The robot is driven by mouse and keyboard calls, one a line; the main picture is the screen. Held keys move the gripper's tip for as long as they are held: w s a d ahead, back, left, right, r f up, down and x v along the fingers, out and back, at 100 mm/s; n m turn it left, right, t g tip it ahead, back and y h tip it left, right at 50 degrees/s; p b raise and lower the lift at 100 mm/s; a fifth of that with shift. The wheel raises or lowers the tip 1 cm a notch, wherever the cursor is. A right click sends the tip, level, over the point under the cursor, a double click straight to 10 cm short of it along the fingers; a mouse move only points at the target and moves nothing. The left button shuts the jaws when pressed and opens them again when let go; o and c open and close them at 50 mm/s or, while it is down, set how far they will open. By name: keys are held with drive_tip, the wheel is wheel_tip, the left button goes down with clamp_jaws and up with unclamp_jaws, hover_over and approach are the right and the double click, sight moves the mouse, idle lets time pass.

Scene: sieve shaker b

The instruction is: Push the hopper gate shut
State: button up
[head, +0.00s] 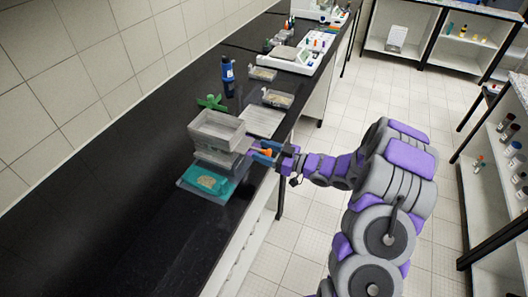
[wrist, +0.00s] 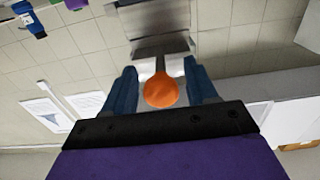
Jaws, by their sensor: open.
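The hopper is a grey open-topped box (head: 217,128) above the bench, standing over a teal tray (head: 190,184) with beige grains in it. An orange knob (head: 266,152) sticks out on the hopper's right side; it appears to be the gate's handle. The wrist view shows the knob (wrist: 160,91) in front of a pale strip and grey metal parts (wrist: 155,18). My gripper (head: 264,153) is open, its two blue fingers on either side of the knob. I see gaps beside the knob in the wrist view. How far the gate is out is hard to tell.
A green clamp-like part (head: 211,102) stands behind the hopper. A blue bottle (head: 228,75), small trays with grains (head: 278,97) and a white balance (head: 293,58) are farther along the black bench (head: 110,215). The bench's near left is clear.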

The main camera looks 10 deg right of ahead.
drive_tip(key=shift+w+a, duration=0.1)
drive_tip(key=shift+a, duration=0.05)
clamp_jaws()
idle(0.5)
